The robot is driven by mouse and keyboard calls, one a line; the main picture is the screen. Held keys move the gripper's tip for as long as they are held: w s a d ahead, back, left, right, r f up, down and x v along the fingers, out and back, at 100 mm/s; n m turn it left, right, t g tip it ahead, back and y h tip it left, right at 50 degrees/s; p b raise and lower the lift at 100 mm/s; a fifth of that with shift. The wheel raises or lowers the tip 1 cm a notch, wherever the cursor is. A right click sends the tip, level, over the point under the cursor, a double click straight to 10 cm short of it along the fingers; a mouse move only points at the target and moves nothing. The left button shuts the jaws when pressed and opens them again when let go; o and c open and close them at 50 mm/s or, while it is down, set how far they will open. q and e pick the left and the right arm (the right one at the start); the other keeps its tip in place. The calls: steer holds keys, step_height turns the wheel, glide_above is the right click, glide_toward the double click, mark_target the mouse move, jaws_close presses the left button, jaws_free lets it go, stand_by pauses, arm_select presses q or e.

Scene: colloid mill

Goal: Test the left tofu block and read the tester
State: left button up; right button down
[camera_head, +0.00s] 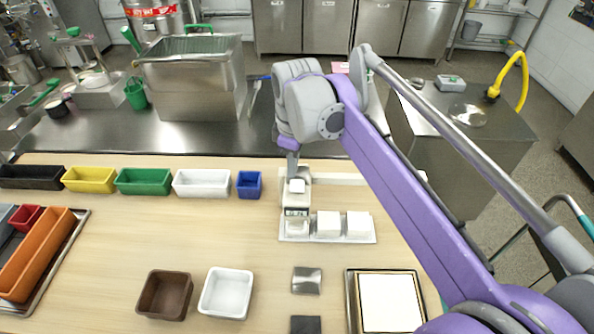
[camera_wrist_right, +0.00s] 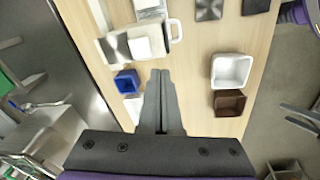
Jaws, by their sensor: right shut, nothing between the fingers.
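My right gripper (camera_head: 292,166) is shut and empty, above the tester's top. In the right wrist view its fingers (camera_wrist_right: 160,76) are together, with the tester (camera_wrist_right: 148,40) beyond them. My left gripper is out of view.
Black, yellow, green, white and blue bins (camera_head: 249,184) line the table's back edge. A brown bin (camera_head: 165,294) and a white bin (camera_head: 227,293) stand at the front. A framed white board (camera_head: 390,302) lies front right.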

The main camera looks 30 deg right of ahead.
mark_target(297, 185)
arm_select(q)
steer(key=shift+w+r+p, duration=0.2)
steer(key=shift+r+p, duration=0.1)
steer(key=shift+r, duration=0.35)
arm_select(e)
steer(key=w+d+r+n+g, duration=0.1)
steer(key=w+d+r+n, duration=0.2)
steer(key=w+r, duration=0.1)
steer(key=shift+w+d+r, duration=0.15)
steer(key=shift+d+r, duration=0.2)
steer(key=shift+r, duration=0.15)
step_height(297, 185, down, 14)
steer(key=shift+f+b, duration=0.1)
steer(key=shift+b, duration=0.35)
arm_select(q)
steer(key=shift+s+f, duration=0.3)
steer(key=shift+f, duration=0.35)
arm_select(e)
step_height(297, 185, down, 2)
steer(key=shift+f+b, duration=0.1)
steer(key=shift+b, duration=0.45)
steer(key=shift+a, duration=0.1)
steer(key=shift+s, duration=0.25)
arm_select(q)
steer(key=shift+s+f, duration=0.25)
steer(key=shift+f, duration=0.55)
arm_select(e)
steer(key=shift+w, duration=0.15)
